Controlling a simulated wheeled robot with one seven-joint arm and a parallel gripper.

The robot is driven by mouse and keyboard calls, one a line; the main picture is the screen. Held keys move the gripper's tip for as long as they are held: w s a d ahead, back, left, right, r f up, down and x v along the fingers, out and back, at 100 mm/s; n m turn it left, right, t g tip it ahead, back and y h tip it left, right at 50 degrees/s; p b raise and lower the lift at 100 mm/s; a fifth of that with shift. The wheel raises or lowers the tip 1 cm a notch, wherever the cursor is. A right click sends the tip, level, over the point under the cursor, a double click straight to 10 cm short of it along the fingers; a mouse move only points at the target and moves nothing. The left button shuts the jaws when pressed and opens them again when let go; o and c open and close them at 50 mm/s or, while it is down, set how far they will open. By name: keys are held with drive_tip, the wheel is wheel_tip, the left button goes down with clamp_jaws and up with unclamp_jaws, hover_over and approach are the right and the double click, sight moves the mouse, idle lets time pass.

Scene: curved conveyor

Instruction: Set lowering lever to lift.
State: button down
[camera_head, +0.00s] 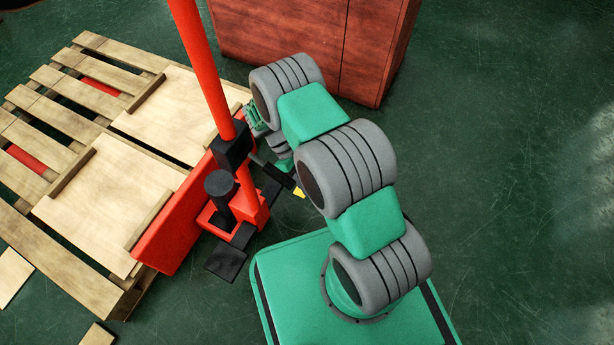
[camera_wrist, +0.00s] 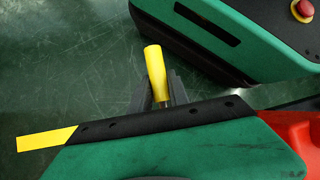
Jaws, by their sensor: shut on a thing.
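In the wrist view a yellow lever handle (camera_wrist: 155,72) stands between the two dark fingers of my gripper (camera_wrist: 165,92). My gripper is shut on it, and the handle's rounded end sticks out past the fingers. In the head view a red pallet jack (camera_head: 211,70) stands at the left, with its long pole tilted and black parts at its foot. My gripper is low beside the pole's foot, to its right. The fingers and the handle are hard to make out there, so the lever's exact setting cannot be told.
A wooden pallet (camera_head: 105,85) with boards lies at the left, around the jack's red forks. A reddish-brown box (camera_head: 310,35) stands behind my arm. My green base shows at the bottom. The green floor (camera_head: 520,170) at the right is clear.

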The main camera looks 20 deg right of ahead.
drive_tip(key=shift+r, duration=0.15)
idle(0.4)
drive_tip(key=c, duration=1.3)
unclamp_jaws()
drive_tip(key=shift+o, duration=0.2)
drive_tip(key=p+v, duration=0.2)
drive_tip(key=v, duration=0.5)
drive_tip(key=shift+w+a+r+p, duration=0.2)
drive_tip(key=shift+w+r+p, duration=0.05)
drive_tip(key=shift+w+p, duration=0.1)
